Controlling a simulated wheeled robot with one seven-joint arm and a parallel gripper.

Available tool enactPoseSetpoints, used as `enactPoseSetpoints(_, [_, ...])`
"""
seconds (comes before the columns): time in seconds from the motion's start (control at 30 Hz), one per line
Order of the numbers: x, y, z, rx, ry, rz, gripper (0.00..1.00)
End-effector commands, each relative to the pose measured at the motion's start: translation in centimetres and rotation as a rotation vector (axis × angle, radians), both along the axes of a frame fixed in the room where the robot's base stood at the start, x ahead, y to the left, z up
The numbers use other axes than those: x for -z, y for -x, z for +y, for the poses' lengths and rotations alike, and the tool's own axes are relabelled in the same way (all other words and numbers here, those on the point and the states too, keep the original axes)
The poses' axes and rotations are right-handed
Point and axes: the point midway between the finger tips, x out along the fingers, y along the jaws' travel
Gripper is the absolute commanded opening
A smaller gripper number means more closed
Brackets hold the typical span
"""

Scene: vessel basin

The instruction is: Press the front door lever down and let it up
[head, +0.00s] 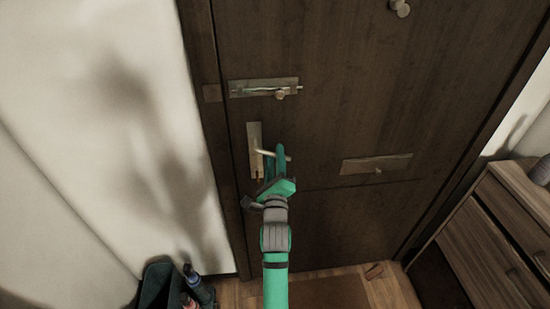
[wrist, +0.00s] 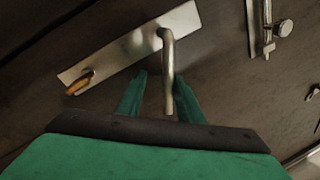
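The front door lever (head: 265,152) is a pale metal bar on a tall metal plate (head: 253,135), on the left side of the dark wooden door. It points right and looks close to level. My gripper (head: 276,163) is at the lever, its green fingers partly covering the bar. In the wrist view the lever (wrist: 168,60) runs down between my two fingers (wrist: 160,85), which stand apart with gaps beside the bar. Whether a finger touches it I cannot tell. A brass-coloured key or knob (wrist: 80,83) sits at the plate's other end.
A bolt (head: 262,88) is above the lever, and a letter plate (head: 375,164) is to its right. A wooden drawer cabinet (head: 495,230) stands at the right. A dark bin with bottles (head: 165,285) stands on the floor at the left.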

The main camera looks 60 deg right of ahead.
Motion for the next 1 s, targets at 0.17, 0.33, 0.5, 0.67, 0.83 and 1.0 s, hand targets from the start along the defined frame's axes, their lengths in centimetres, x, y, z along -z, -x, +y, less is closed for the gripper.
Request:
enactPoseSetpoints(0.17, [0.4, 0.2, 0.3, 0.000, -0.005, 0.004, 0.31])
enactPoseSetpoints(0.33, [0.7, 1.0, 2.0, -0.002, -0.003, 0.007, 0.31])
enactPoseSetpoints(0.5, [1.1, 2.2, 4.2, -0.002, -0.002, 0.007, 0.31])
enactPoseSetpoints(0.67, [1.4, 3.4, 6.2, -0.001, -0.002, 0.007, 0.31])
enactPoseSetpoints(0.83, [1.6, 4.5, 7.9, 0.000, 0.000, 0.005, 0.31])
enactPoseSetpoints(1.0, [1.8, 5.0, 9.0, 0.000, 0.000, 0.002, 0.31])
